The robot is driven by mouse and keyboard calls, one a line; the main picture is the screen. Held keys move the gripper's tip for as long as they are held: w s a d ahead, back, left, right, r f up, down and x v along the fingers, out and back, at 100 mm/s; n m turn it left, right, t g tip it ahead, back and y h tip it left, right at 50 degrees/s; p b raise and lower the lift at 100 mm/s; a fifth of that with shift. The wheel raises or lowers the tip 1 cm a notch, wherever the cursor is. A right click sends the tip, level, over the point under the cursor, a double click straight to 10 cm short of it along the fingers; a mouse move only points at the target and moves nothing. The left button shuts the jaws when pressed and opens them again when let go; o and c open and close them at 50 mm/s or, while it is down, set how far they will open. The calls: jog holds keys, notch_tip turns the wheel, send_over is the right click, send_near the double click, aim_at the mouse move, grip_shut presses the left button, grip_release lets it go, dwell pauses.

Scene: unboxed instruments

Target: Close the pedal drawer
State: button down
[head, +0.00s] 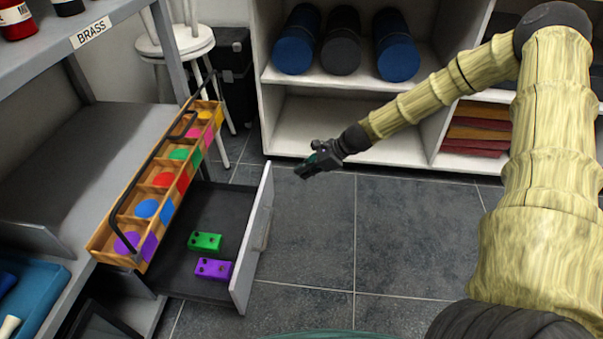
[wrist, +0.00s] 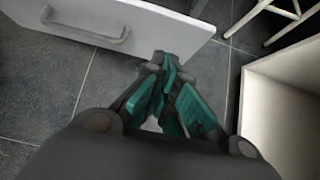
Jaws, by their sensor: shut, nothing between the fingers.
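The pedal drawer (head: 264,240) stands pulled out from under the shelf at the left, with a white front and dark inside. A green pedal (head: 205,242) and a purple pedal (head: 214,268) lie in it. My gripper (head: 306,168) is shut and empty, in the air to the right of the drawer front's far end, apart from it in the head view. In the wrist view my gripper (wrist: 168,68) shows teal fingers together, near the right part of the white drawer front (wrist: 165,35). The drawer's handle (wrist: 88,22) is on its outer face, left of the fingers.
A wooden tray (head: 95,245) with black handles and colored items sits on the shelf edge above the drawer. A white shelf unit (head: 340,158) with blue and black rolls stands behind. A white stool (head: 178,42) is at the back left. The tiled floor (head: 340,240) right of the drawer is clear.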

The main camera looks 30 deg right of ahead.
aim_at(267, 186)
jog(key=shift+w+a+f+b, duration=0.85)
jog(key=shift+a+f+b, duration=0.05)
jog(key=shift+a, duration=0.4)
jog(key=shift+w+a+f+b, duration=0.85)
jog(key=shift+a+b, duration=0.1)
jog(key=shift+a, duration=0.3)
jog(key=shift+w+a+f+b, duration=0.85)
jog(key=shift+a+f+b, duration=0.05)
jog(key=shift+a, duration=0.4)
